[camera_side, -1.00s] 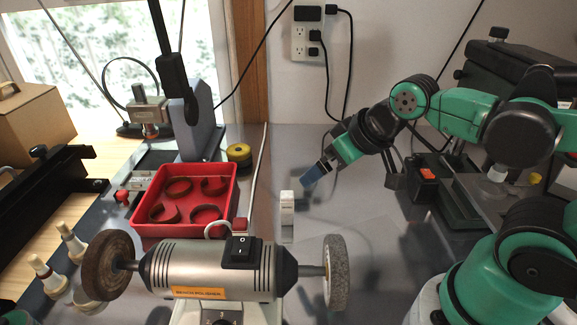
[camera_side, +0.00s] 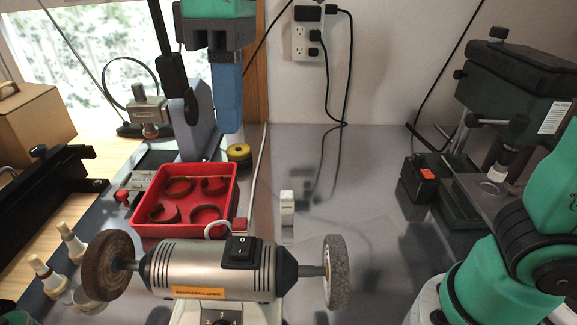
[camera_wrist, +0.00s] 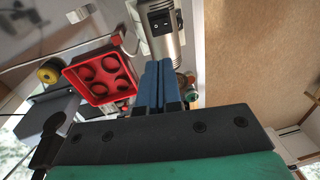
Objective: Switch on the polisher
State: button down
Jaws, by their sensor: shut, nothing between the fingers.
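The bench polisher (camera_side: 210,270) stands at the front of the side view, a silver motor body with a brown wheel (camera_side: 106,265) on the left and a grey wheel (camera_side: 337,272) on the right. Its black rocker switch (camera_side: 241,251), marked 0 and I, is on top; which way it is pressed I cannot tell. The polisher (camera_wrist: 163,42) and switch (camera_wrist: 161,20) also show in the wrist view. My gripper (camera_side: 228,128), with blue fingers, points down above and behind the switch, well apart from it. The fingers (camera_wrist: 158,66) are shut together and empty.
A red tray (camera_side: 233,200) with several rings lies behind the polisher. A yellow-black roll (camera_side: 238,153) and a grey upright machine (camera_side: 190,125) stand behind it. A small white block (camera_side: 287,208) stands right of the tray.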

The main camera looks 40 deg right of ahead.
aim_at(240, 253)
jog(key=shift+s+a+r+n, duration=0.3)
jog(key=shift+a+r, duration=0.1)
jog(key=shift+a, duration=0.05)
jog(key=f, duration=0.9)
jog(key=s+a+f, duration=0.1)
jog(key=f, duration=0.4)
jog(key=shift+s+a, duration=0.1)
